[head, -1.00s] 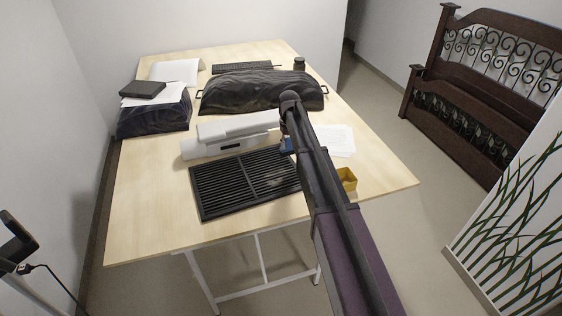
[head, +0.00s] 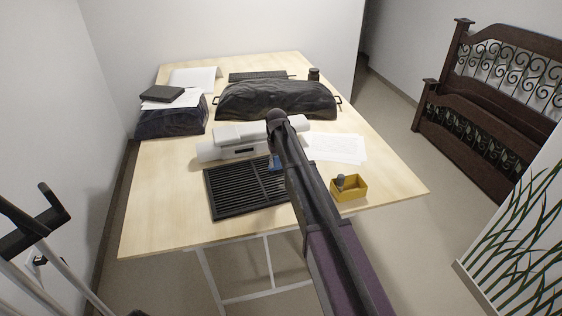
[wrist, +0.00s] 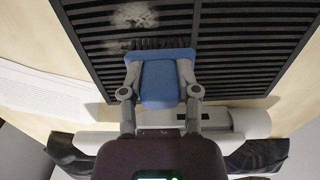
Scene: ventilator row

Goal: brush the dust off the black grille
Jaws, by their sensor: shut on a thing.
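The black grille (head: 228,190) lies flat on the wooden table, with its right part hidden behind my arm in the head view. In the wrist view the grille (wrist: 245,40) has a pale dust patch (wrist: 134,15) on its slats and a fainter smear beside the bristles. My gripper (wrist: 160,76) is shut on the blue brush (wrist: 160,92), whose dark bristles are over the slats at the edge of the smear. I cannot tell whether they touch. In the head view a little of the blue brush (head: 273,162) shows beside my arm.
A white device (head: 222,151) stands just behind the grille. A yellow box (head: 349,192) holding a grey item and some papers (head: 342,147) are to the right. A black covered bundle (head: 275,100) is farther back. The table (head: 165,205) is clear left of the grille.

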